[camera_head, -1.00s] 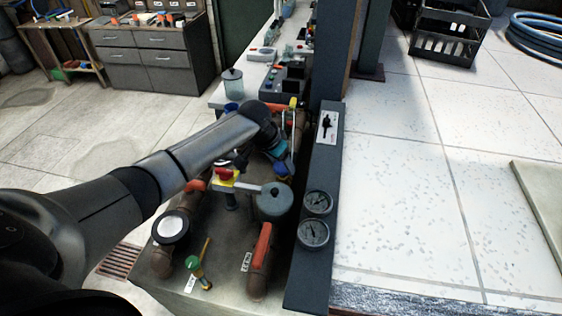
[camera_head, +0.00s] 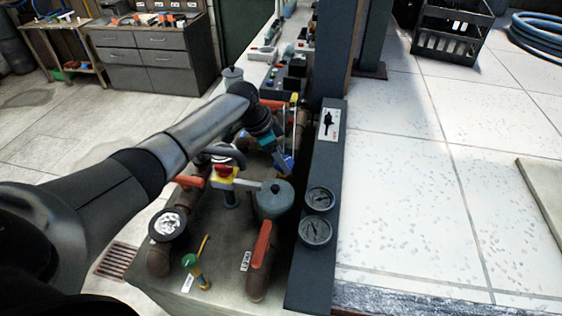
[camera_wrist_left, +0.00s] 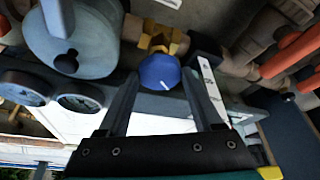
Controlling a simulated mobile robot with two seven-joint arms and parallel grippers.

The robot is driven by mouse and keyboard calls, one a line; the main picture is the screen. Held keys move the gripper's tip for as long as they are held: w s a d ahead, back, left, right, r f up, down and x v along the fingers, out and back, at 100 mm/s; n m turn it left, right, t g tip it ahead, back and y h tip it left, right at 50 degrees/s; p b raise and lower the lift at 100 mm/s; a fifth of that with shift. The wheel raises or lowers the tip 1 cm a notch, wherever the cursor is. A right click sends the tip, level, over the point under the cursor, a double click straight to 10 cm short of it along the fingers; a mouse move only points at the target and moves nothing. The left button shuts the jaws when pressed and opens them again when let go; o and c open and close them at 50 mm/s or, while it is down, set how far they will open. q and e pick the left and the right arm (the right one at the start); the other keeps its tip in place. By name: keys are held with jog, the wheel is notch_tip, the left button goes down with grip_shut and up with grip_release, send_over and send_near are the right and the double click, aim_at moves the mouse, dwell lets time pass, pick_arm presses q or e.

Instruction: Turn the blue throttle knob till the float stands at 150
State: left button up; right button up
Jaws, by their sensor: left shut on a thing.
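The blue throttle knob (camera_wrist_left: 158,72) sits on a brass valve body (camera_wrist_left: 160,38), with a white pointer line on its face. In the head view the knob (camera_head: 287,164) shows partly, at the end of my left gripper (camera_head: 278,155). In the wrist view my left gripper (camera_wrist_left: 158,80) has one finger on each side of the knob and is shut on it. A white strip with dark marks (camera_wrist_left: 212,85) stands right of the knob; I cannot read it. No float can be made out. My right gripper is not in view.
A grey round vessel (camera_head: 274,200), two dial gauges (camera_head: 317,214) and a red-handled pipe (camera_head: 262,245) stand close to my left arm. A dark upright panel (camera_head: 322,150) borders the rig on the right.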

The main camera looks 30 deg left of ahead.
pick_arm(q)
jog(key=shift+w+m+g+h+b, duration=0.1)
jog(key=shift+m+g+h+b, duration=0.2)
jog(key=shift+m+b, duration=0.5)
jog(key=o, duration=1.4)
jog(key=shift+c, duration=0.2)
jog(key=v, duration=1.5)
jog(key=shift+r, duration=0.2)
jog(key=shift+f, duration=0.1)
